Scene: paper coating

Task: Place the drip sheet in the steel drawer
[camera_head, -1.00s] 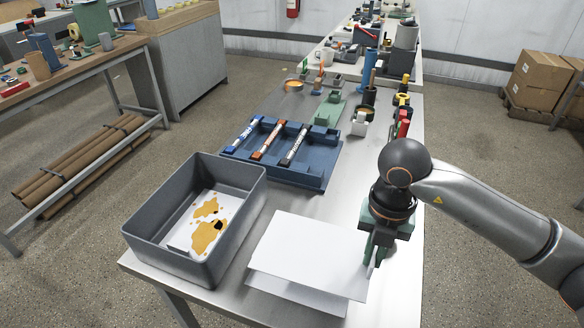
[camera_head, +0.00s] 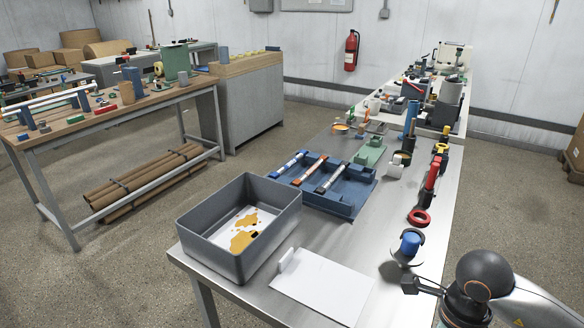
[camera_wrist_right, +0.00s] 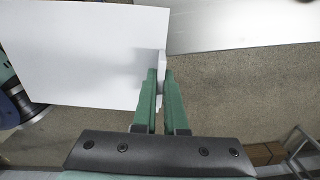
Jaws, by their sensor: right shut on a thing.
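My right gripper (camera_wrist_right: 159,75) is shut on the edge of a plain white sheet (camera_wrist_right: 80,50), which extends to the left in the right wrist view, over the floor. In the head view only my right wrist shows at the lower right; its fingers and the held sheet are out of frame. A second plain white sheet (camera_head: 320,288) lies on the steel table (camera_head: 235,285). A sheet with orange stains (camera_head: 240,230) lies in the grey bin (camera_head: 225,261). My left gripper is not in view.
The blue pen tray (camera_head: 345,205) sits behind the bin. A blue-topped holder (camera_head: 410,243) and a red ring (camera_head: 419,217) stand near the table's right side. In the right wrist view a light table surface (camera_wrist_right: 240,25) lies beyond the fingers, with floor nearer.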

